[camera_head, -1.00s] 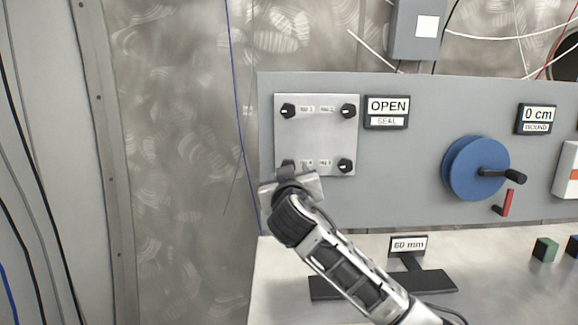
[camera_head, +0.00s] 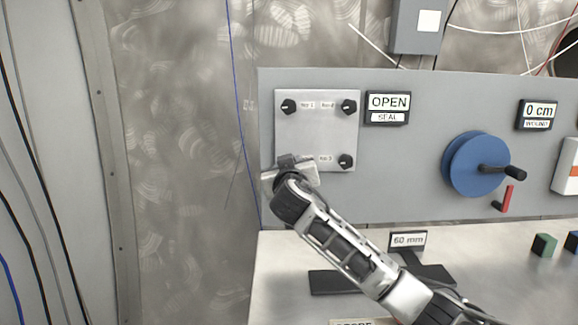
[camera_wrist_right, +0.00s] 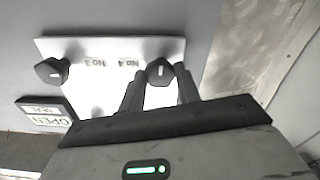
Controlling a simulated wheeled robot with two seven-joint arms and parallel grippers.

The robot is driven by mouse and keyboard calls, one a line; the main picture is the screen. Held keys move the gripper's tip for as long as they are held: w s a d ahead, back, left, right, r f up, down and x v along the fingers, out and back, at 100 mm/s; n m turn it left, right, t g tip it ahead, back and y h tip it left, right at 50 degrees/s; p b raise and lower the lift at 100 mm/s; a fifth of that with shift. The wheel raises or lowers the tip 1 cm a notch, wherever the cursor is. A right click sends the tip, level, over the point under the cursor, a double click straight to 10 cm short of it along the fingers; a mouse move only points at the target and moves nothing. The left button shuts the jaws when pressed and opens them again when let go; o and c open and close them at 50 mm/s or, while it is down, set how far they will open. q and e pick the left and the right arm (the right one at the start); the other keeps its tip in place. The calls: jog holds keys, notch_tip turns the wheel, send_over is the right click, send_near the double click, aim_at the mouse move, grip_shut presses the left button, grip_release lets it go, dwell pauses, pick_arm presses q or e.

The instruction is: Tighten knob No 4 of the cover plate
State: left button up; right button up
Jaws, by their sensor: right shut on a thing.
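The light metal cover plate (camera_head: 317,130) is on the grey panel, with a dark knob near each corner. Its top-left knob (camera_head: 288,107), top-right knob (camera_head: 348,107) and knob No 3 (camera_head: 345,161) at bottom right are clear. My left gripper is not in view.
An OPEN / SEAL sign (camera_head: 387,107) is right of the plate. A blue wheel (camera_head: 475,165) with a crank handle and a red lever (camera_head: 507,198) are farther right. A 60 mm sign (camera_head: 408,240) stands on the bench below, under my right arm.

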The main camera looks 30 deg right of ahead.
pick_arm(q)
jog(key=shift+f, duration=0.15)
pick_arm(e)
jog(key=shift+f, duration=0.1)
pick_arm(q)
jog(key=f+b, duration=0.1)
jog(key=b, duration=0.2)
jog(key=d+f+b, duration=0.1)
jog(key=b, duration=0.2)
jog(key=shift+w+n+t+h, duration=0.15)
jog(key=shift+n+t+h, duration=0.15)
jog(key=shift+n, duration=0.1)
pick_arm(e)
jog(key=m, duration=1.5)
jog(key=shift+m, duration=0.4)
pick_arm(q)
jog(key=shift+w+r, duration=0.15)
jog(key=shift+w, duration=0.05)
pick_arm(e)
jog(key=o, duration=1)
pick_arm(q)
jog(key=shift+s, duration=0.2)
